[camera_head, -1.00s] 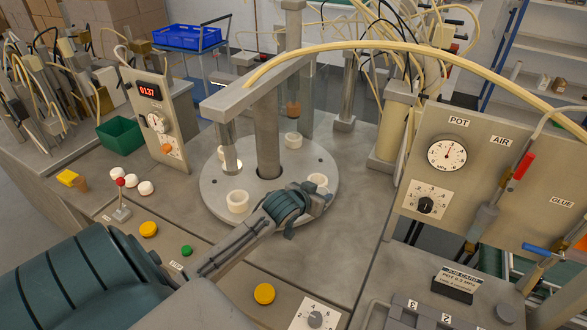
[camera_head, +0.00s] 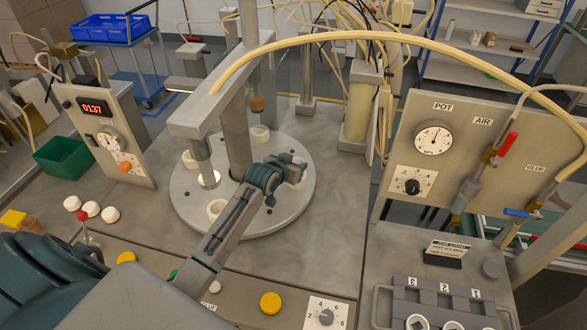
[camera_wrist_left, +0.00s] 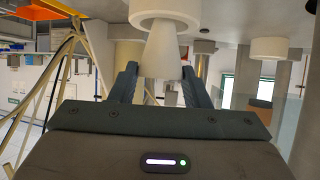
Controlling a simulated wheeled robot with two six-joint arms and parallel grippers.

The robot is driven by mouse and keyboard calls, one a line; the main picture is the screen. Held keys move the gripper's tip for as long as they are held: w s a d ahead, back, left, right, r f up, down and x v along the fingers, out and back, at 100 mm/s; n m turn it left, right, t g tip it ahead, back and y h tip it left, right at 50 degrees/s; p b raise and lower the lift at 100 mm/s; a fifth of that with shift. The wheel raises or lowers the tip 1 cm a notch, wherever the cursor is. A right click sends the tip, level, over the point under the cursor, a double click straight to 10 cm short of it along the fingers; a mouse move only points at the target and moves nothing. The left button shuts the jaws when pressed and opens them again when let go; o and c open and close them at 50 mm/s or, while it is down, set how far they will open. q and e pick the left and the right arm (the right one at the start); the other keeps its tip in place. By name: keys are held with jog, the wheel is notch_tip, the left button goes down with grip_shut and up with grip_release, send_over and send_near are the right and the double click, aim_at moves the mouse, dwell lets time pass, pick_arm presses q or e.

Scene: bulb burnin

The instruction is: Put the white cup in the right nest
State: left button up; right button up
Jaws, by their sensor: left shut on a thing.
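My left gripper (camera_head: 290,172) reaches over the round metal turntable (camera_head: 185,200) to its right side. In the left wrist view, the gripper (camera_wrist_left: 160,85) is shut on a pale, tapered cup (camera_wrist_left: 162,55). The cup's narrow end overlaps a white ring-shaped nest (camera_wrist_left: 165,10); I cannot tell whether it is seated. In the head view, the right nest (camera_head: 299,160) is partly hidden behind the gripper, and the cup is not clearly visible. The front nest (camera_head: 216,209) is left of the gripper. My right gripper is not in view.
A central column (camera_head: 235,130) and an overhead arm (camera_head: 195,118) rise above the turntable. Several white round pieces (camera_head: 110,215) sit on the left bench. Gauge panels stand at the left (camera_head: 110,140) and right (camera_head: 460,150).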

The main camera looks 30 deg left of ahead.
pick_arm(q)
notch_tip(320, 180, down, 2)
jog(key=shift+f+p, duration=0.25)
jog(key=shift+p, duration=0.1)
jog(key=shift+f, duration=0.45)
jog(key=o, duration=0.9)
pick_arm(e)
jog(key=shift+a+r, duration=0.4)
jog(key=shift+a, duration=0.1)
pick_arm(q)
jog(key=shift+r, duration=0.15)
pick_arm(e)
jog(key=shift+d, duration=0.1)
pick_arm(q)
jog(key=shift+s, duration=0.1)
